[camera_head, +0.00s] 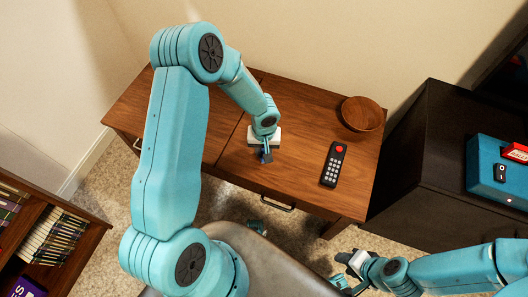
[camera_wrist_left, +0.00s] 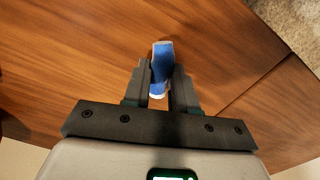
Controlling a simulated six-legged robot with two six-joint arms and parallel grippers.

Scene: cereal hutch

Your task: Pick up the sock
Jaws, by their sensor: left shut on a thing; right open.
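The sock (camera_wrist_left: 161,60) shows in the left wrist view as a narrow blue piece with a white lower end. It sits between the two dark fingers of my left gripper (camera_wrist_left: 163,78), which is shut on it. In the head view my left gripper (camera_head: 265,153) is over the wooden desk (camera_head: 300,108), and only a small blue bit of the sock shows at its tips. I cannot tell whether the sock touches the desk top. My right gripper (camera_head: 344,277) is open and empty, low at the bottom right, in front of the desk.
A black remote (camera_head: 334,164) and a round wooden bowl (camera_head: 362,114) are on the desk's right part. A dark cabinet (camera_head: 430,150) with a teal box (camera_head: 494,178) stands to the right. A bookshelf (camera_head: 75,238) is at lower left. The desk front has a drawer handle (camera_head: 278,204).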

